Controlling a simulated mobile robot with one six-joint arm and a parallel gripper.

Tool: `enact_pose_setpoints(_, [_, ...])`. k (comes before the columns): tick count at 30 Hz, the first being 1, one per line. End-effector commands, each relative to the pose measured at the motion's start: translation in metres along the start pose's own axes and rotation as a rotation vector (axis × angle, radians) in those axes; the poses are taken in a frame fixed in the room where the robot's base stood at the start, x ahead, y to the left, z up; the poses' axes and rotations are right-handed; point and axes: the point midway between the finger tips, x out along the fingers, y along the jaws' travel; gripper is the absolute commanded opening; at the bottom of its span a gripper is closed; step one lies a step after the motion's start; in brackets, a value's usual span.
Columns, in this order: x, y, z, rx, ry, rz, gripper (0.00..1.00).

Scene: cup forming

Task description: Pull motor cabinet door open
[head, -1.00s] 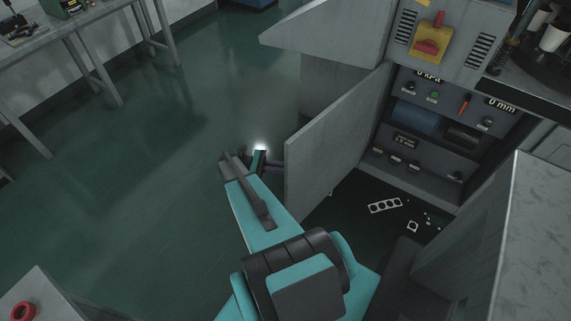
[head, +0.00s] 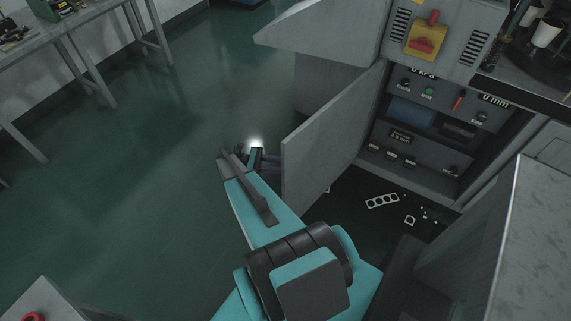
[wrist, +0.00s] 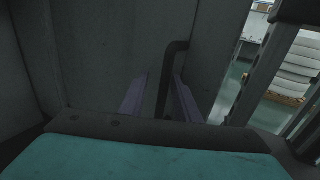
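The motor cabinet door (head: 330,139) is a grey panel standing well open, swung out from the cabinet front. My gripper (head: 272,160) is at the outer left side of the door in the head view, its tips partly hidden by the door edge. In the wrist view a dark bent bar handle (wrist: 170,78) stands on the grey door face. My gripper (wrist: 161,92) has its two purplish fingers spread, one on each side of the handle. A gap shows on the left of the handle; the right finger is close to it, and contact cannot be told.
The open cabinet interior (head: 415,125) shows knobs and displays. A white gasket strip (head: 382,201) and small scraps lie on the dark surface below. A slanted grey panel (head: 325,35) juts out above the door. The green floor (head: 130,190) to the left is clear.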

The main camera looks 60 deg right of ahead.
Motion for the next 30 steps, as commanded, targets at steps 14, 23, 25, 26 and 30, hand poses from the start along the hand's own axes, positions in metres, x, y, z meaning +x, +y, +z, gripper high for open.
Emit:
enact_pose_setpoints(14, [-0.003,-0.002,0.001,-0.001,-0.001,-0.001,0.29])
enact_pose_setpoints(23, [-0.008,-0.004,0.003,-0.002,-0.001,-0.002,0.29])
enact_pose_setpoints(25, [-0.009,-0.004,0.003,-0.002,-0.001,-0.002,0.29])
enact_pose_setpoints(26, [-0.010,-0.005,0.003,-0.002,-0.001,-0.002,0.29])
enact_pose_setpoints(30, [-0.012,-0.006,0.002,-0.002,-0.001,-0.003,0.29])
